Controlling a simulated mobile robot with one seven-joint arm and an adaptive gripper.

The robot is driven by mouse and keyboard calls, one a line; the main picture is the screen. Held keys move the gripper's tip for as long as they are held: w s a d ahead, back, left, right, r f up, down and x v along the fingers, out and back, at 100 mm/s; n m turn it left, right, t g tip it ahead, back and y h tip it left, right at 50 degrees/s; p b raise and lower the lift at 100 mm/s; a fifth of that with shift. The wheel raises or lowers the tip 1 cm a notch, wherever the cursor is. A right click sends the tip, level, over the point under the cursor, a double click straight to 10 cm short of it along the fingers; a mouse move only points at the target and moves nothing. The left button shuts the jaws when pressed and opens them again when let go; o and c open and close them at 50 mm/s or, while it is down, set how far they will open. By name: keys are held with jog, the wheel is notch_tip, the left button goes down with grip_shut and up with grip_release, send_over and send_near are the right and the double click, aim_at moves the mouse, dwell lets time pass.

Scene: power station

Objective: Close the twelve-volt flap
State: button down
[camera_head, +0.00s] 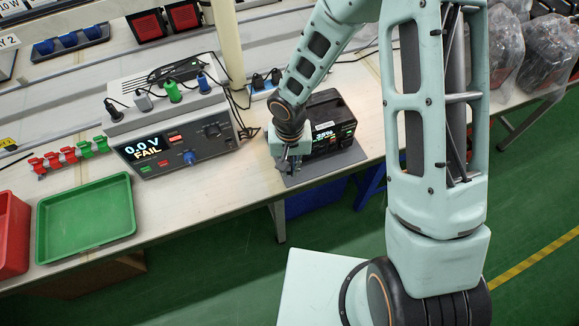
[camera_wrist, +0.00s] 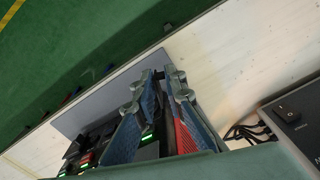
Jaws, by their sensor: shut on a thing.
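The black power station (camera_head: 330,112) stands on a grey mat (camera_head: 331,164) at the bench edge, its lit display reading about 35%. My gripper (camera_head: 291,162) is at the left end of its front face and partly covers it. In the wrist view, my gripper (camera_wrist: 158,90) has its two fingers close together on a small dark part between the tips. I cannot tell surely whether that part is the twelve-volt flap. The power station's front with green lights (camera_wrist: 105,140) shows left of the fingers, largely hidden behind them. The flap's angle cannot be made out.
A tester (camera_head: 170,135) reading 0.0 V FAIL stands left of the power station, with plugs and cables on top. A green tray (camera_head: 86,256) and a red bin (camera_head: 12,225) lie farther left. Bare bench (camera_head: 235,180) lies between tester and mat.

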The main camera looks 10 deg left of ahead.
jog(key=shift+d+n, duration=0.1)
jog(key=shift+n, duration=0.3)
jog(key=shift+d+n+b, duration=0.3)
jog(key=shift+n+b, duration=0.1)
jog(key=shift+n, duration=0.7)
jog(key=n, duration=0.2)
jog(key=d+n, duration=0.1)
jog(key=shift+w, duration=0.25)
jog(key=n, duration=0.4)
jog(key=shift+w+d, duration=0.35)
jog(key=shift+d, duration=0.05)
jog(key=shift+w+d+n+p, duration=0.15)
jog(key=shift+w+n+p, duration=0.1)
jog(key=shift+n, duration=0.65)
jog(key=shift+w+d+n+p, duration=0.1)
jog(key=shift+w+d+n, duration=0.1)
jog(key=shift+n, duration=0.7)
